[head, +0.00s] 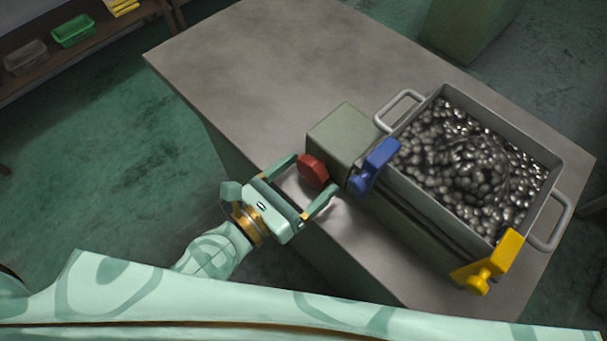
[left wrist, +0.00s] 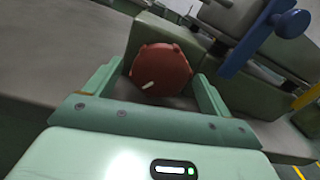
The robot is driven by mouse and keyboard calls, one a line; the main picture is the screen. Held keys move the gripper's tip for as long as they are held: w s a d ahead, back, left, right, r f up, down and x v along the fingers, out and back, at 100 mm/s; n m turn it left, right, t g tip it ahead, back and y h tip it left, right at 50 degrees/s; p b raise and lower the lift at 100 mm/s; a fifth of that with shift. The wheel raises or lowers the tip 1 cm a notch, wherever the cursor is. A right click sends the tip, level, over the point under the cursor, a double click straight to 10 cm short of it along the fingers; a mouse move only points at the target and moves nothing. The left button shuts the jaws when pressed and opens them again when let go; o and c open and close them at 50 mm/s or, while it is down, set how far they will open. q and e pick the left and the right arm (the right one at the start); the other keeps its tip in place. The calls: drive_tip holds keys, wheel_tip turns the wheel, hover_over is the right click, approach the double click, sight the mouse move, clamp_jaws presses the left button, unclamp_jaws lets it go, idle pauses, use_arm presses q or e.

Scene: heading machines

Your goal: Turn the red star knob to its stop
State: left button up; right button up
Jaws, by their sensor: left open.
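The red star knob (head: 313,171) sits on the near-left face of a grey-green block (head: 345,132) on the table. In the left wrist view the red knob (left wrist: 160,70) shows a lobed rim and a short white mark low on its left side. My left gripper (head: 314,184) is open, with one finger on each side of the knob; it also shows in the left wrist view (left wrist: 160,88). I cannot tell whether the fingers touch the knob. My right gripper is not in view.
A metal bin (head: 440,200) full of dark shiny pieces stands right of the block. A blue clamp-like handle (head: 374,167) is close to the knob's right; a yellow one (head: 490,262) is at the near right. The table top (head: 250,70) is clear at the far left.

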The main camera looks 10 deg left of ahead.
use_arm(q)
drive_tip(key=c, duration=1)
drive_tip(key=shift+m, duration=0.3)
drive_tip(key=shift+r+m+p, duration=0.15)
drive_tip(key=shift+m+p, duration=0.7)
drive_tip(key=shift+m, duration=0.35)
drive_tip(key=shift+m+p, duration=0.9)
drive_tip(key=shift+m, duration=0.9)
drive_tip(key=o, duration=1)
